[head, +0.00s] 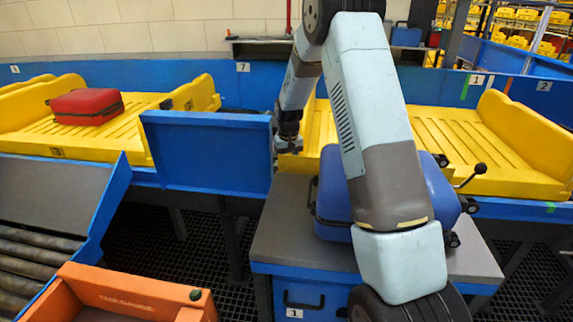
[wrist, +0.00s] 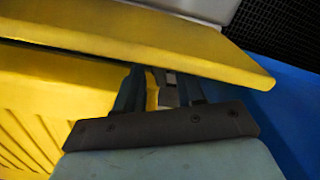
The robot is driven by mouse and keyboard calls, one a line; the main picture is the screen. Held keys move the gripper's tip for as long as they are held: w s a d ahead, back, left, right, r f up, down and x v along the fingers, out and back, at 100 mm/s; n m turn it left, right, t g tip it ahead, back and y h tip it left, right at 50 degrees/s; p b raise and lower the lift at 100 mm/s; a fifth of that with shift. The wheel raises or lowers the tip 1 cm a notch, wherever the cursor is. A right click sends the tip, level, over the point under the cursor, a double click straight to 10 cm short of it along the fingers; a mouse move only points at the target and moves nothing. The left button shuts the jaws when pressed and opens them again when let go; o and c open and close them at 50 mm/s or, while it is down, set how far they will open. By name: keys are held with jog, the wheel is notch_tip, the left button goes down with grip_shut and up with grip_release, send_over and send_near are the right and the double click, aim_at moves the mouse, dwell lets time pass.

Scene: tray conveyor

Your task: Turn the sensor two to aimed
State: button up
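I cannot pick out sensor two with certainty. A number 2 label (head: 545,86) is on the blue rail at the far right. A black ball-topped stick (head: 480,169) stands near the right yellow tray, and I cannot tell what it is. My gripper (head: 289,143) is beside the right edge of an upright blue panel (head: 207,152), near the left end of the right yellow tray (head: 448,140). In the wrist view my gripper (wrist: 162,85) is close to a yellow rim (wrist: 150,42). The rim hides its fingertips, and I see nothing clearly held.
A red suitcase (head: 87,106) lies on the left yellow tray (head: 142,112). A blue suitcase (head: 333,205) lies on a grey-topped stand (head: 280,235), partly behind my arm. A roller chute (head: 45,215) and an orange bin (head: 135,290) are at lower left.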

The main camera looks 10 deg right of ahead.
grip_shut()
dwell(0.3)
jog(key=m, duration=0.4)
jog(key=shift+m, duration=0.4)
grip_release()
